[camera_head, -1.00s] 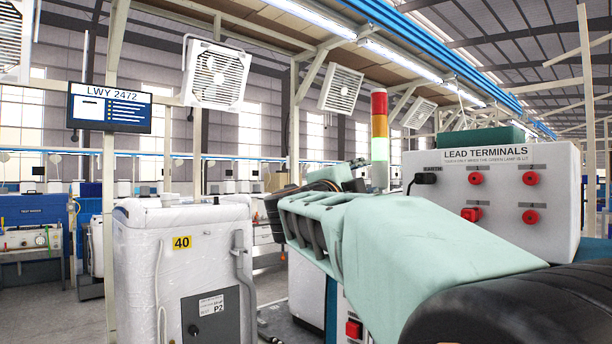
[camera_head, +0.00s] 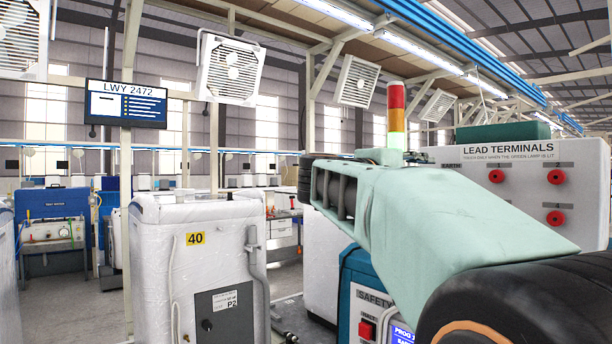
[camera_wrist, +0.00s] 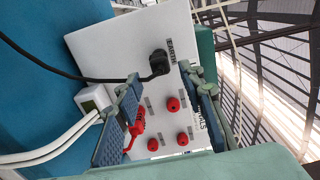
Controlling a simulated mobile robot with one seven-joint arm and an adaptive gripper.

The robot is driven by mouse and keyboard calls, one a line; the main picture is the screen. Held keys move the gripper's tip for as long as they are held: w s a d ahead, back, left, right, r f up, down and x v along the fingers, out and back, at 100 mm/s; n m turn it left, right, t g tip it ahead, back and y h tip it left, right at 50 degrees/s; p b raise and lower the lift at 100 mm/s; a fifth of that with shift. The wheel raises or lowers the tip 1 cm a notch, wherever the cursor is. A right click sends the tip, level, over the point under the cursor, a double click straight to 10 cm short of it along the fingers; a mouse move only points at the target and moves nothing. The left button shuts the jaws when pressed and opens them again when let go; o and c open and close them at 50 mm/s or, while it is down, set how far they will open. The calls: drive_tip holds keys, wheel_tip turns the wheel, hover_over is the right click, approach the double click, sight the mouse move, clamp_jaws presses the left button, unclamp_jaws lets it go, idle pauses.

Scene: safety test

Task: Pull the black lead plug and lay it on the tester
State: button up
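The black lead plug (camera_wrist: 158,63) sits in the socket marked EARTH on the white lead terminals panel (camera_wrist: 105,45) in the wrist view, with its black cable running left. In the head view my arm hides the plug; the panel (camera_head: 590,150) stands at the right. My gripper (camera_wrist: 165,100) is open and empty. Its fingers are spread in front of the panel, apart from the plug. The tester (camera_head: 355,262), a teal and white box with a SAFETY label, is partly hidden below my arm.
A red plug (camera_wrist: 137,128) is by the left finger, near several red terminals (camera_wrist: 173,104). White cables (camera_wrist: 50,150) run at the left. The lamp tower (camera_head: 397,100) has a pale, bright bottom section. A white-wrapped appliance (camera_head: 160,260) stands at the left.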

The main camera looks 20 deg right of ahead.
drive_tip(key=shift+p+x, duration=1.1)
drive_tip(key=shift+x, duration=2.2)
drive_tip(key=shift+p, duration=0.45)
drive_tip(key=shift+c, duration=0.4)
clamp_jaws()
drive_tip(key=shift+a, duration=0.1)
drive_tip(key=shift+b+v, duration=0.3)
drive_tip(key=shift+v, duration=2.65)
